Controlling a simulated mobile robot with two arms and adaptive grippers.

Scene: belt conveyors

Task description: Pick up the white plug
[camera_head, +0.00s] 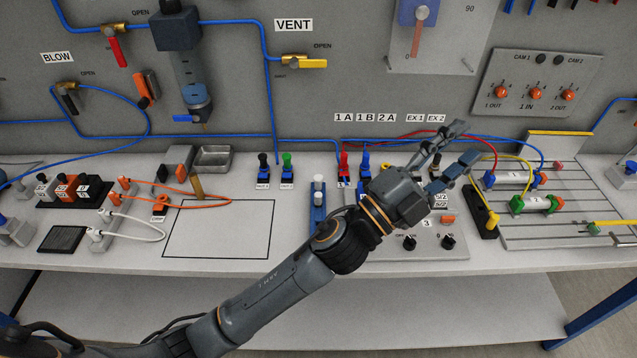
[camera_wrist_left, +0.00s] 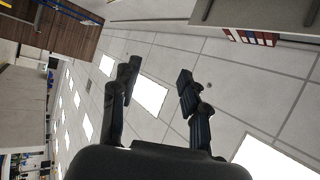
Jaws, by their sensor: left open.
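Two white plugs, one (camera_head: 106,215) and a nearer one (camera_head: 97,239), sit at the left of the bench, joined by a looped white cable. A white-capped piece (camera_head: 319,186) also stands upright on a blue holder near the middle; I cannot tell which of these the task names. My left gripper (camera_head: 462,146) is open and empty, above the right part of the bench, well to the right of the white plugs. In the left wrist view its two fingers (camera_wrist_left: 157,80) are spread against the ceiling. My right gripper is not in view.
Orange plugs (camera_head: 123,184) with an orange cable lie beside the white ones. A black-outlined empty area (camera_head: 218,228) is clear. A metal tray (camera_head: 212,158) stands behind it. Blue tubes and valves cover the back panel (camera_head: 220,70). A rack with coloured connectors (camera_head: 545,215) is at right.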

